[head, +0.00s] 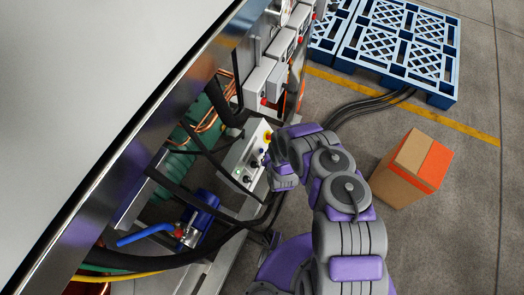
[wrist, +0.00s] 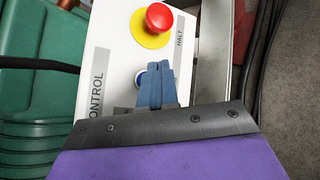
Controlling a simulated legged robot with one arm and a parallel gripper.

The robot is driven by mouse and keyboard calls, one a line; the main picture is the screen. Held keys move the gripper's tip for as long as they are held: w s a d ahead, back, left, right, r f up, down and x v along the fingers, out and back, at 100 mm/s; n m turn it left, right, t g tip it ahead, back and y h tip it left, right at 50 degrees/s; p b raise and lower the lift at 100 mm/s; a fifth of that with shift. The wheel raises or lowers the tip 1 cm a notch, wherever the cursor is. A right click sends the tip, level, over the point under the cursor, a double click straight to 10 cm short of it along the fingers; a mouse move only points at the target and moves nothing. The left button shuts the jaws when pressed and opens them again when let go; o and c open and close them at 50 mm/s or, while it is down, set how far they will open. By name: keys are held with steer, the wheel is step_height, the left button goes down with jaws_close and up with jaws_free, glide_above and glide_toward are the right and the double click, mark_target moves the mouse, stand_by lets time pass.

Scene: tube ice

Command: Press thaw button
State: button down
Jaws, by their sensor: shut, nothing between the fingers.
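A white control box (head: 240,181) stands beside the machine in the head view. It fills the middle of the wrist view (wrist: 112,48), with the words CONTROL and HALT legible. A red mushroom button (wrist: 159,17) on a yellow disc sits beside HALT. A blue button with a pale rim (wrist: 141,79) shows partly behind my fingers; its label is hidden, and I read no thaw label. My gripper (wrist: 155,68) is shut and empty, its blue-grey fingertips over that button. I cannot tell whether they touch it. In the head view my gripper (head: 268,164) is at the box's right side.
A blue valve body with a blue lever (head: 146,235) and black hoses lie near the box. Grey switch boxes (head: 262,80) line the machine above. An orange and brown carton (head: 411,168) and blue pallets (head: 400,45) stand on the floor to the right.

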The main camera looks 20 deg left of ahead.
steer(key=shift+s+d+r, duration=0.1)
steer(key=shift+d+r, duration=0.45)
steer(key=shift+d, duration=0.25)
steer(key=shift+s+d+r, duration=0.1)
steer(key=shift+d+r, duration=0.45)
steer(key=shift+d, duration=0.2)
